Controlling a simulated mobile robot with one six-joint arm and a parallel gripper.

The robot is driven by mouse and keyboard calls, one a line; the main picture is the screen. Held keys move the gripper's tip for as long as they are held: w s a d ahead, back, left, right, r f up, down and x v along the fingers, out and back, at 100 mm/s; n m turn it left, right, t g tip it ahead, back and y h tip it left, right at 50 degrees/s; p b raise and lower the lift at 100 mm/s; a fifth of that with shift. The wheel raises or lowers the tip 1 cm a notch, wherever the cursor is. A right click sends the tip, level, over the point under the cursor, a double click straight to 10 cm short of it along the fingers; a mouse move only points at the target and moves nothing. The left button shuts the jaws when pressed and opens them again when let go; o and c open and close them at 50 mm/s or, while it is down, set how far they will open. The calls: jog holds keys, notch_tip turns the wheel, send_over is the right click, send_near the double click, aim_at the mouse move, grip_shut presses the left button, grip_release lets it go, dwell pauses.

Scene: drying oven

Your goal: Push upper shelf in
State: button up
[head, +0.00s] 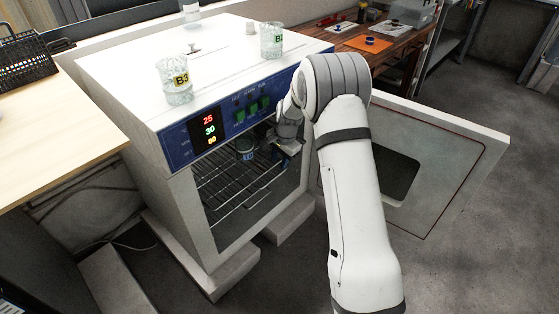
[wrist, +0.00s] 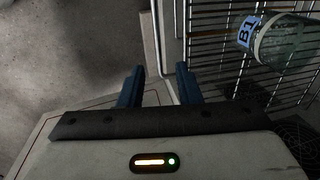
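The drying oven (head: 180,190) stands with its front open. Its wire upper shelf (head: 215,182) shows inside the chamber, and its bars (wrist: 215,20) fill the upper right of the wrist view. A glass beaker marked B1 (head: 246,150) stands on it; the beaker (wrist: 283,45) is at the top right in the wrist view. My gripper (head: 280,142) is at the right side of the oven opening, partly hidden by my arm. In the wrist view its two blue fingers (wrist: 158,82) are apart with nothing clearly held, beside the shelf's edge; contact cannot be told.
The open oven door (head: 455,160) extends to the right, behind my arm. Beakers B3 (head: 175,80) and B2 (head: 271,40) stand on the oven top. A wooden table (head: 60,120) is at left, another bench (head: 400,45) behind. Floor is clear at front right.

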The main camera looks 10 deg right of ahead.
jog(key=shift+c, duration=0.4)
jog(key=shift+d+f, duration=0.15)
jog(key=shift+f, duration=0.2)
jog(key=shift+c, duration=0.8)
jog(key=d+f+t+b, duration=0.1)
jog(key=f, duration=0.1)
jog(key=d+f+t+h+b, duration=0.1)
jog(key=d+f, duration=0.1)
jog(key=f, duration=0.1)
jog(key=d+f+t+b, duration=0.1)
jog(key=d+f, duration=0.1)
jog(key=f, duration=0.1)
jog(key=shift+w+f+t+b, duration=0.1)
jog(key=shift+t+b, duration=0.2)
jog(key=shift+b, duration=0.05)
grip_shut()
jog(key=s+a+f+n+t+y+b, duration=0.1)
jog(key=s+a+f+t+y+b, duration=0.5)
jog(key=s, duration=0.3)
jog(key=s+a+r+m+t+y+b, duration=0.1)
jog(key=s+a+r+t+y+b, duration=0.3)
jog(key=s, duration=0.5)
jog(key=w+a+g+y+b, duration=0.1)
jog(key=w+a+b, duration=0.2)
jog(key=w+a, duration=0.4)
jog(key=w+r, duration=0.1)
jog(key=w, duration=0.2)
jog(key=shift+w+a, duration=0.25)
jog(key=shift+a, duration=0.15)
